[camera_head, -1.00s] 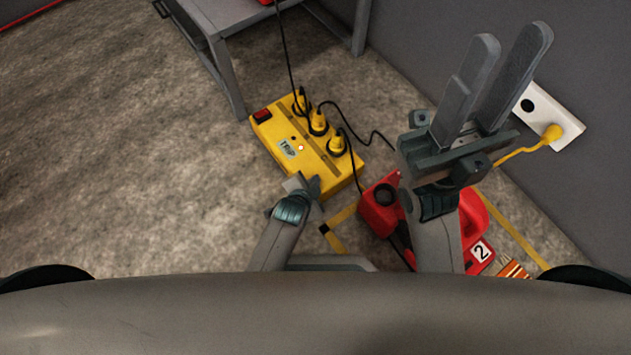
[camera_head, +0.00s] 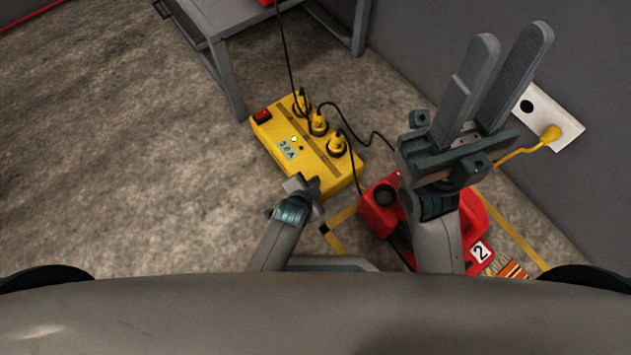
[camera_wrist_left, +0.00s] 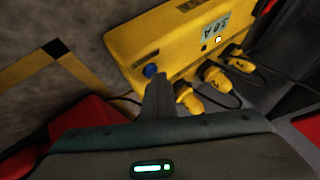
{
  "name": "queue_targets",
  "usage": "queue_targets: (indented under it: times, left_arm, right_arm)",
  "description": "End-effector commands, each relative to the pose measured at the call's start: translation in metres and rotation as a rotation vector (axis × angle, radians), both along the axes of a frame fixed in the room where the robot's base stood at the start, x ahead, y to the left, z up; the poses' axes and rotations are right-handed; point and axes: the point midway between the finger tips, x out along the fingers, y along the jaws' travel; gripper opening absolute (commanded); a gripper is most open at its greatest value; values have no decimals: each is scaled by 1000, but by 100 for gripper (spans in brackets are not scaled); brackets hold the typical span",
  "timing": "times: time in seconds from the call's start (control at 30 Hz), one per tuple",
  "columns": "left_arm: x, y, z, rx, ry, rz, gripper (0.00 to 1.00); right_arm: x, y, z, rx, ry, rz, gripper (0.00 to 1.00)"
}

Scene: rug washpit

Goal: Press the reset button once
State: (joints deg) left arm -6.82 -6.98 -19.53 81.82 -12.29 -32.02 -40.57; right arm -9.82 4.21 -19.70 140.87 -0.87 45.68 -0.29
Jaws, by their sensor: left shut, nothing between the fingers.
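The yellow power box (camera_head: 325,165) lies on the floor, with several plugs along one side. Its small display (camera_head: 288,149) appears to read 2.0 A, and a small yellowish lamp is lit beside it. In the left wrist view a round blue button (camera_wrist_left: 150,71), likely the reset button, shows near the box's close end; it is hidden in the head view. My left gripper (camera_head: 312,184) is shut and empty at that end. In the wrist view its fingertips (camera_wrist_left: 158,80) are just below the button; I cannot tell whether they touch. My right gripper (camera_head: 510,55) is open and empty.
A red rocker switch (camera_head: 262,115) is on the box's far end. A red machine (camera_head: 380,205) stands right of the box. Black cables run over the box. A grey table (camera_head: 235,80) stands behind, and a wall socket (camera_head: 545,115) is at right. Floor at left is clear.

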Motion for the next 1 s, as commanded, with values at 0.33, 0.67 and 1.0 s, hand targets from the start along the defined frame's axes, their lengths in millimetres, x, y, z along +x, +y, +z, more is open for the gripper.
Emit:
queue_targets:
  times: [0.33,0.67,1.0]
  left_arm:
    - [-1,0,13,1,1,-1,0]
    - [0,0,13,0,0,0,0]
    - [0,0,29,0,0,0,0]
  right_arm:
    - [0,0,17,1,1,0,31]
    - [0,0,17,2,2,0,31]
    - [0,0,34,2,2,0,31]
